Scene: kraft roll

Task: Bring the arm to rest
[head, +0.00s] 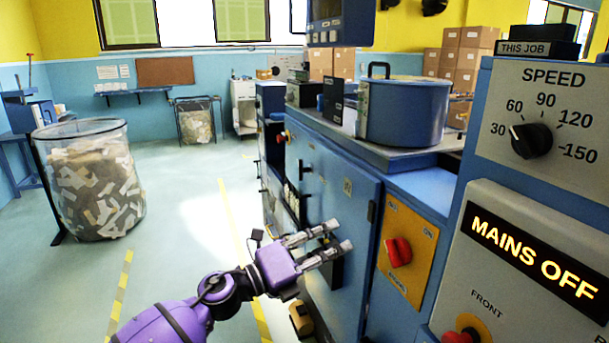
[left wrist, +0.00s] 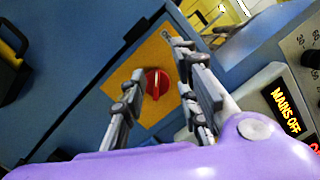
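My left gripper (head: 332,241) reaches in from the lower left on a purple arm. It is open and empty, with its fingers apart in front of the blue machine cabinet (head: 341,190). A red rotary switch (head: 398,252) on a yellow plate (head: 408,233) is to the right of the fingertips. In the left wrist view my gripper (left wrist: 150,65) has its fingers on either side of the red switch (left wrist: 157,84), which shows beyond them. My right gripper is not in view.
The control panel (head: 540,130) at right has a speed dial (head: 531,140) and a lit "MAINS OFF" sign (head: 541,250). A blue pot (head: 403,110) stands on the cabinet top. A bin of paper scraps (head: 92,182) stands at left. The floor between is open.

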